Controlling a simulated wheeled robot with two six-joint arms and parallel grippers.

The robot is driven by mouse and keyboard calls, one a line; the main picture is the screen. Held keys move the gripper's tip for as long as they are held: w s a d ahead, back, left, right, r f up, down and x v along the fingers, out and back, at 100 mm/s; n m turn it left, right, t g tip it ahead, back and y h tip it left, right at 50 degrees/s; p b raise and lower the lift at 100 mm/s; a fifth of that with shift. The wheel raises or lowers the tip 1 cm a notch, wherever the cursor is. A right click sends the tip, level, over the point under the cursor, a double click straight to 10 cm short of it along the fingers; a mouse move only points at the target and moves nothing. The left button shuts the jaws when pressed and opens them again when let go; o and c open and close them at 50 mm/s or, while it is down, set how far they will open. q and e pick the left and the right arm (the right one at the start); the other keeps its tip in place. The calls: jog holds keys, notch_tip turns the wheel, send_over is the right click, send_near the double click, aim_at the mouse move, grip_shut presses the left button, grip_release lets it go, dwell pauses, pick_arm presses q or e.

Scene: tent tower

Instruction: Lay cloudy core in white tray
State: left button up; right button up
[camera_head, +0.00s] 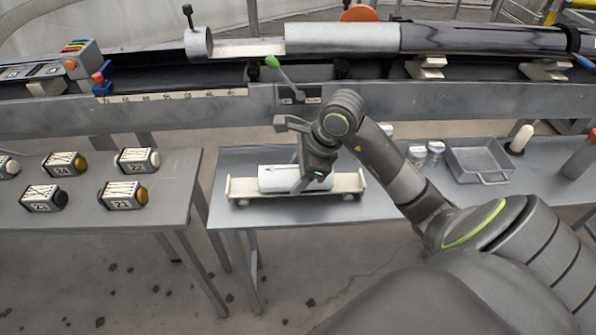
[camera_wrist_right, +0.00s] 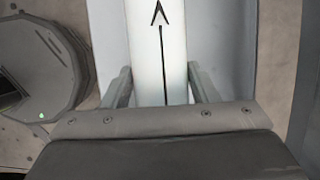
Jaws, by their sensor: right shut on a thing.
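The cloudy core is a whitish cylinder (camera_head: 278,179) lying lengthwise at the white tray (camera_head: 240,187), a long cream cradle with raised ends on the middle table. My right gripper (camera_head: 312,184) comes down from above and is shut on the core near its right part. In the right wrist view the core (camera_wrist_right: 160,50) runs between the two fingers and carries a black arrow along its length. The core is level, between the tray's ends; whether it rests fully on the tray floor I cannot tell. My left gripper is not in view.
A metal rail bench with a long tube (camera_head: 345,38) and a green-knobbed lever (camera_head: 272,62) stands behind. A grey metal pan (camera_head: 480,160) and small canisters (camera_head: 435,150) are to the right. The left table (camera_head: 95,195) holds several labelled blocks.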

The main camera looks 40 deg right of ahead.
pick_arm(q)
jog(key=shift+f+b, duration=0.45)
pick_arm(e)
jog(key=shift+f, duration=0.25)
dwell(0.6)
jog(key=o, duration=1.4)
jog(key=shift+c, duration=0.2)
jog(key=shift+s+d+r, duration=0.15)
jog(key=shift+d+r, duration=0.1)
jog(key=shift+r, duration=0.3)
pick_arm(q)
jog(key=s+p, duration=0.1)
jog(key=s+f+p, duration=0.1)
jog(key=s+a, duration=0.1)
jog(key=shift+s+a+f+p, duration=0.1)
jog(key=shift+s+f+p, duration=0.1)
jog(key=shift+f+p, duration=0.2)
pick_arm(e)
jog(key=v, duration=1.6)
jog(key=shift+s+a+r, duration=0.1)
jog(key=shift+s, duration=0.05)
